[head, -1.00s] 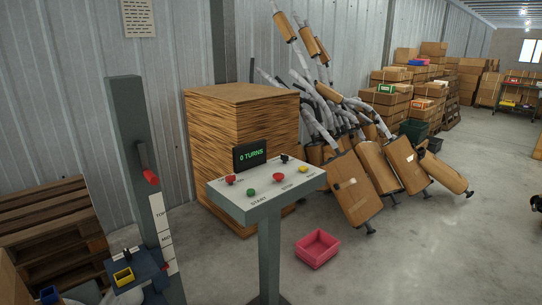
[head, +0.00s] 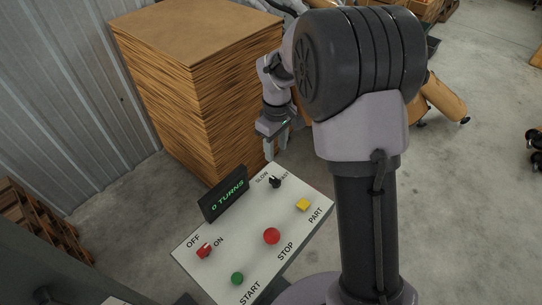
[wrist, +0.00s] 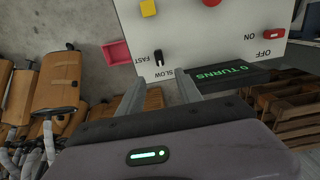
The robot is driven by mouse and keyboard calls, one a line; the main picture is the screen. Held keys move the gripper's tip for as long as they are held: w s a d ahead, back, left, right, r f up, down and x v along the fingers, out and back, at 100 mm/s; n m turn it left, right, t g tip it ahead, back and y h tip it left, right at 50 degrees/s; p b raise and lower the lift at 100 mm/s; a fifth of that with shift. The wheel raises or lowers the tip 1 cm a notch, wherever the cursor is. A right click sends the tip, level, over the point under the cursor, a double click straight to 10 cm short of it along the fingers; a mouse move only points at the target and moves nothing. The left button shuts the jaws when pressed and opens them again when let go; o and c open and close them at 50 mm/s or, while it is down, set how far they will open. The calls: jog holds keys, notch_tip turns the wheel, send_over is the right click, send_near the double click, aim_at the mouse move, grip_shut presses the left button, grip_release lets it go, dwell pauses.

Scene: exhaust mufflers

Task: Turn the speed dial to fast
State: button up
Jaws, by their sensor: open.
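The speed dial (head: 275,182) is a small black knob at the back of the white control panel (head: 262,208), between the SLOW and FAST labels. In the wrist view the dial (wrist: 158,57) stands just beyond my fingertips, roughly centred between them. Its pointer looks turned toward the SLOW side there, but it is small. My gripper (head: 276,153) is open and empty, pointing down above and behind the dial in the head view, apart from it. The wrist view shows both fingers of my gripper (wrist: 160,82) spread apart.
The panel carries a red ON/OFF switch (head: 204,251), green START button (head: 237,278), red STOP button (head: 271,236) and yellow PART button (head: 303,205). A display (head: 225,194) reading 0 TURNS stands at its back edge. A pink bin (wrist: 116,52) lies on the floor.

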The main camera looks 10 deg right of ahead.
aim_at(275, 179)
jog(key=f+b, duration=0.1)
jog(key=f, duration=0.4)
jog(key=f+b, duration=0.1)
jog(key=f, duration=1)
jog(key=shift+w+b, duration=0.35)
jog(key=shift+b, duration=0.05)
grip_shut()
